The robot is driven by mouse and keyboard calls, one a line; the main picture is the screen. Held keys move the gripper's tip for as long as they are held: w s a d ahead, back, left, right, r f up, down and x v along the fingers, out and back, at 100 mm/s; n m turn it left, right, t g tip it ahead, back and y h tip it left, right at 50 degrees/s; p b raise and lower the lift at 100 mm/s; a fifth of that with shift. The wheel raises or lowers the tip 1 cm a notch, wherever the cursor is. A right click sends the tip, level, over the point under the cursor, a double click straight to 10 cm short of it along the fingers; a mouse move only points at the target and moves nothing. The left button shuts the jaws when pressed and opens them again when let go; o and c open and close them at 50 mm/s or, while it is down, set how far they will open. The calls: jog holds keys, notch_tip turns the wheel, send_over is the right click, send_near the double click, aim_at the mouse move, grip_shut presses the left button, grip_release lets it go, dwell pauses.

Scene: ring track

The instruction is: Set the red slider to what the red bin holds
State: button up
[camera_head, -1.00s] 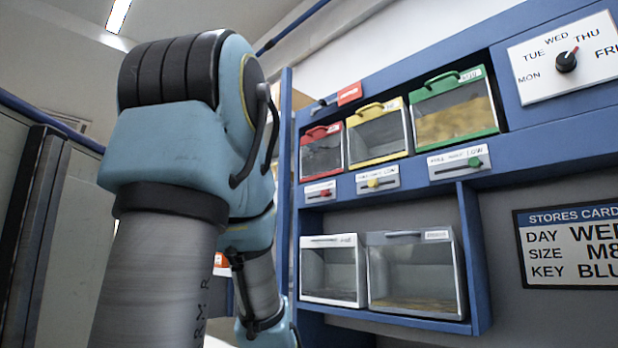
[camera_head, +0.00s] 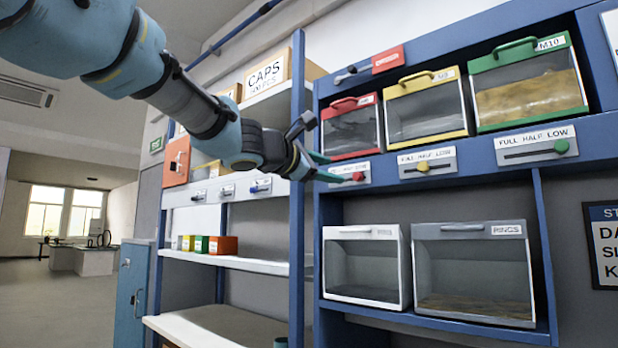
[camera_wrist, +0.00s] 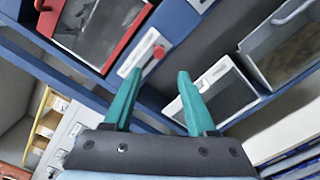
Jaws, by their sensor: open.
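The red bin (camera_head: 351,128) stands at the left end of the upper row; its clear front looks grey and I cannot tell its fill level. The red slider (camera_head: 358,176) is a red knob on a white plate below that bin, on the right part of its slot. My gripper (camera_head: 322,168) is open at the left of this plate and hides part of it and its lettering. In the wrist view, the red slider (camera_wrist: 158,51) lies ahead of the two green fingers (camera_wrist: 152,98), apart from them, with the red bin (camera_wrist: 98,25) at upper left.
A yellow bin (camera_head: 426,105) and a green bin (camera_head: 529,80) stand right of the red one, with the yellow slider (camera_head: 423,167) and green slider (camera_head: 561,147) below. A blue post (camera_head: 297,190) rises just left of the sliders.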

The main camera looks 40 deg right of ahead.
aim_at(355, 177)
jog(key=p+x, duration=0.3)
jog(key=x, duration=0.7)
jog(key=shift+w+d+p, duration=0.15)
jog(key=shift+d+p, duration=0.2)
jog(key=shift+p, duration=0.05)
grip_shut()
dwell(1.0)
